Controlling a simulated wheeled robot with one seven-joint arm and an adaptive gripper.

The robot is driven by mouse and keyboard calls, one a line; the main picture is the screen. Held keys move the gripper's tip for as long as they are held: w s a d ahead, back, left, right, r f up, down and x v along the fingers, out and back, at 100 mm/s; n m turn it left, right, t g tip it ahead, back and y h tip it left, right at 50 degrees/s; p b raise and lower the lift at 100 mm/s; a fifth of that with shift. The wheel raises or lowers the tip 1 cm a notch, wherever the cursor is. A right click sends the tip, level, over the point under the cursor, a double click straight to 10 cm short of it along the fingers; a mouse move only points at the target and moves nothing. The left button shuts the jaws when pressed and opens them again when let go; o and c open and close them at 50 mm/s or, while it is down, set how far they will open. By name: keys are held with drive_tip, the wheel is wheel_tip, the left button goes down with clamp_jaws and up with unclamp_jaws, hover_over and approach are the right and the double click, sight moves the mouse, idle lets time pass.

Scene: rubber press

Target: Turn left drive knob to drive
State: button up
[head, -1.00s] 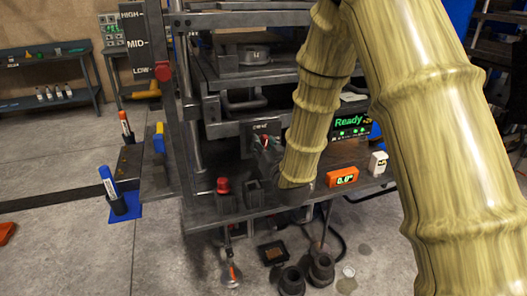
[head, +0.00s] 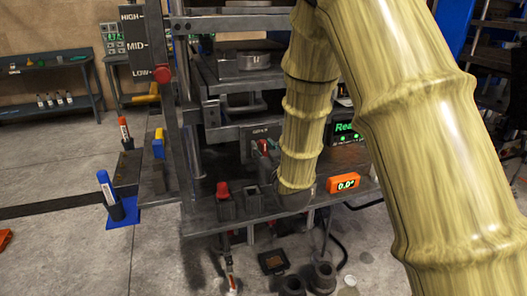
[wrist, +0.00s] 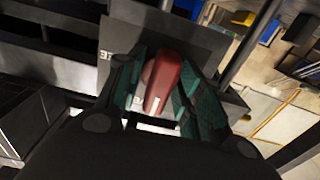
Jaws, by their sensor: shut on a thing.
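The left drive knob (wrist: 163,84) is red and sits on a dark grey panel (wrist: 195,42), in the wrist view. My gripper (wrist: 160,92) has its teal finger pads on either side of the knob and is shut on it. The knob's tip points up and slightly right in that view. In the head view only a bit of the red knob (head: 264,146) shows in front of the panel (head: 246,140), with my dark gripper (head: 268,155) at it. The panel's lettering is mostly covered or too small to read, so I cannot tell the knob's setting.
A green-lit display (head: 345,134) is partly behind my arm. An orange readout (head: 343,183) stands on the press's front ledge. A red-topped part (head: 223,190) and a dark square holder (head: 252,198) stand left of my gripper. Press posts and plates rise close around the panel.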

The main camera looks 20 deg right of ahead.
drive_tip(key=o, duration=0.6)
drive_tip(key=shift+d, duration=0.1)
drive_tip(key=shift+s, duration=0.1)
drive_tip(key=s, duration=1.2)
drive_tip(key=shift+d, duration=0.2)
drive_tip(key=shift+f, duration=0.1)
